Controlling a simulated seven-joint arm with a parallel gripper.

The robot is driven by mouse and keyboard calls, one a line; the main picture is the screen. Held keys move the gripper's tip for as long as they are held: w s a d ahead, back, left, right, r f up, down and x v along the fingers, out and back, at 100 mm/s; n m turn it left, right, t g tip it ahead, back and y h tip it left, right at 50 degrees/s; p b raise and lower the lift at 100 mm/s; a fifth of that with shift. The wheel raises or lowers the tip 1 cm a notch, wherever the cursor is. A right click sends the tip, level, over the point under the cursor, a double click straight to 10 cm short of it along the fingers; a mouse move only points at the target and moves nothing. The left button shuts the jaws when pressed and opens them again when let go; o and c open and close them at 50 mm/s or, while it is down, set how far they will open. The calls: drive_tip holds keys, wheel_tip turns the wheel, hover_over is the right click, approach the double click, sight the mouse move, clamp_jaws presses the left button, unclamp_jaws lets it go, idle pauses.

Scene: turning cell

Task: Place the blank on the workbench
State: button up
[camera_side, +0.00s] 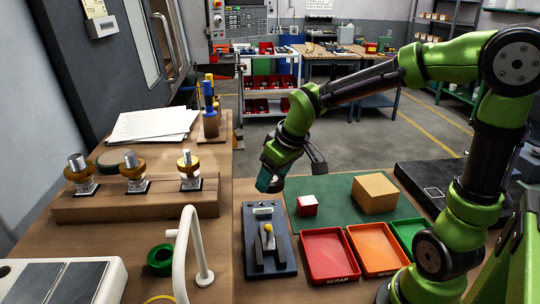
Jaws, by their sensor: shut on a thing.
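My gripper (271,182) hangs at the end of the green arm, above the left edge of the green mat and behind the dark clamp fixture. It is shut on a small greyish piece, taken as the blank (277,185), mostly hidden by the gripper. The piece appears to be held above the surface; the exact gap cannot be told. The wooden workbench (222,262) spans the foreground, with bare wood left of the fixture.
The clamp fixture (283,262), red scrap tray (329,255), orange tray (377,248) and green tray (409,232) stand in front. A red-and-white cube (307,206) and tan block (375,192) lie on the mat (336,190). A white curved pipe (183,250) rises at left.

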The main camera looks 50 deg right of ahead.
drive_tip(key=w+d+f+m+h, duration=0.1)
drive_tip(key=d+f+m, duration=0.15)
drive_tip(key=d, duration=0.45)
drive_tip(key=w+d+f+m, duration=0.1)
drive_tip(key=w+d+f, duration=0.1)
drive_tip(key=d+f, duration=0.35)
drive_tip(key=m, duration=0.1)
hover_over(315, 186)
drive_tip(key=s, duration=0.1)
wheel_tip(315, 186, down, 2)
drive_tip(key=shift+h, duration=0.4)
drive_tip(key=shift+s+a+f, duration=0.1)
drive_tip(key=shift+a+f, duration=0.05)
drive_tip(key=shift+f, duration=1.6)
drive_tip(key=shift+a+f, duration=0.15)
drive_tip(key=shift+f, duration=1.6)
drive_tip(key=shift+f, duration=0.4)
drive_tip(key=o, duration=1.6)
drive_tip(key=shift+o, duration=0.3)
drive_tip(key=shift+f, duration=0.1)
drive_tip(key=shift+s, duration=0.1)
